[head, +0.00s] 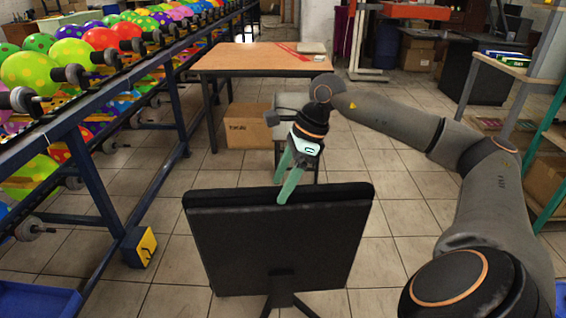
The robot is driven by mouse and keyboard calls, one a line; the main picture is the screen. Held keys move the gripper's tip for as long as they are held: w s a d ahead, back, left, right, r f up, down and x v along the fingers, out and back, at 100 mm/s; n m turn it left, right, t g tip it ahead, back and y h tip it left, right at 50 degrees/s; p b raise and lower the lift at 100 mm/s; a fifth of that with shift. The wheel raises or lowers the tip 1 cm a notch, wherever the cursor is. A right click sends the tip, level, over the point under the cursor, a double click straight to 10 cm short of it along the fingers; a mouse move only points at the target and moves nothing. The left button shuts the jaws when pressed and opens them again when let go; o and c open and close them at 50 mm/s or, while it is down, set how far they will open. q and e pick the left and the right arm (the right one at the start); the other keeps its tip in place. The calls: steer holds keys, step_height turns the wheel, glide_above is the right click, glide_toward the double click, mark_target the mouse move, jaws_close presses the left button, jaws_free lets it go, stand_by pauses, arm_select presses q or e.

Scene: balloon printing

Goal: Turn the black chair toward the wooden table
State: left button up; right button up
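The black chair (275,245) stands in the lower middle of the head view, with its broad dark back panel toward me. A post and part of its base show below the panel; its seat is hidden. The wooden table (240,60) stands beyond it, with a light brown top. My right gripper (279,193) points down at the middle of the chair back's top edge. Its two green fingers are apart; the nearer one overlaps the edge and the farther one's tip is at or behind it. Whether they touch the chair cannot be told. My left gripper is out of view.
A blue rack (125,85) of colourful balloons runs along the left. A cardboard box (249,126) and a grey object (291,103) stand by the table. Shelves (500,90) stand at the right. Tiled floor (170,285) is clear left of the chair.

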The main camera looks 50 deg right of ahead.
steer(key=o, duration=0.3)
steer(key=shift+f, duration=0.1)
steer(key=shift+o, duration=0.2)
steer(key=p+v, duration=0.2)
steer(key=v, duration=1)
steer(key=shift+r+p, duration=0.3)
steer(key=shift+p, duration=0.05)
steer(key=shift+s+f, duration=0.1)
